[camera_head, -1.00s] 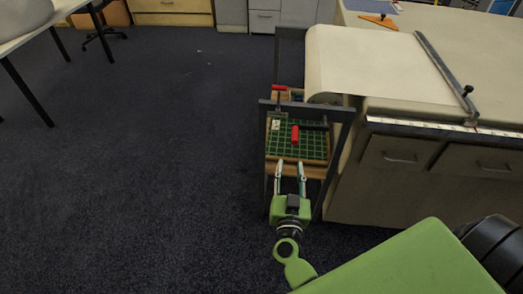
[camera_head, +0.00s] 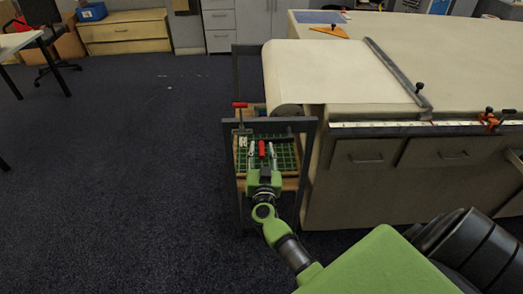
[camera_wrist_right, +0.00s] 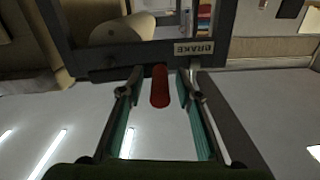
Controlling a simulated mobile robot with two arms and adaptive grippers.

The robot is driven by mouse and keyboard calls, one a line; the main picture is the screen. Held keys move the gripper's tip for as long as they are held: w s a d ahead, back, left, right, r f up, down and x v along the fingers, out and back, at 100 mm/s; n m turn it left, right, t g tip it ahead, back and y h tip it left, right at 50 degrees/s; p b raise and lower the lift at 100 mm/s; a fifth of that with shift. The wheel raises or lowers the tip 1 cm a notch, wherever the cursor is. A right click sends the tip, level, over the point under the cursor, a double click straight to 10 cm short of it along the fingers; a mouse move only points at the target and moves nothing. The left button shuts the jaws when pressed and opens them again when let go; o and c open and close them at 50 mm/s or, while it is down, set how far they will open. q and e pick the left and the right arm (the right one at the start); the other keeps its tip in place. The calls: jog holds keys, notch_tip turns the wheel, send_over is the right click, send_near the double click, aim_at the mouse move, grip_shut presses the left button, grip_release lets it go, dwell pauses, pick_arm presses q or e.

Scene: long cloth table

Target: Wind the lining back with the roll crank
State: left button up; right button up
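My right gripper (camera_head: 264,152) is open at the roll frame beside the table. The red crank grip (camera_head: 262,149) is between its fingers. In the right wrist view, the red grip (camera_wrist_right: 160,86) stands between the open fingertips (camera_wrist_right: 160,82), with gaps on both sides. A dark crank arm (camera_wrist_right: 105,73) runs beside it. The cream lining (camera_head: 335,72) lies over the table's left end and runs down to its roll (camera_head: 288,111); the roll end (camera_wrist_right: 122,31) also shows in the wrist view. My left gripper is not in view.
A red-topped lever (camera_head: 240,105) stands on the frame (camera_head: 228,150), left of the crank. A "BRAKE" label (camera_wrist_right: 194,48) is on the frame. A metal bar (camera_head: 395,70) lies across the lining's right edge. Dark carpet (camera_head: 120,180) is clear to the left.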

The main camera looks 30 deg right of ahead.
jog(key=shift+w+d, duration=0.1)
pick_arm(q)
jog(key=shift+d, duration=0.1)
pick_arm(e)
jog(key=shift+c, duration=0.4)
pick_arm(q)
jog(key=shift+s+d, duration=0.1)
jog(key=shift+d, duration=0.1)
pick_arm(e)
grip_shut()
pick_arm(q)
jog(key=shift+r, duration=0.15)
pick_arm(e)
jog(key=shift+f, duration=0.1)
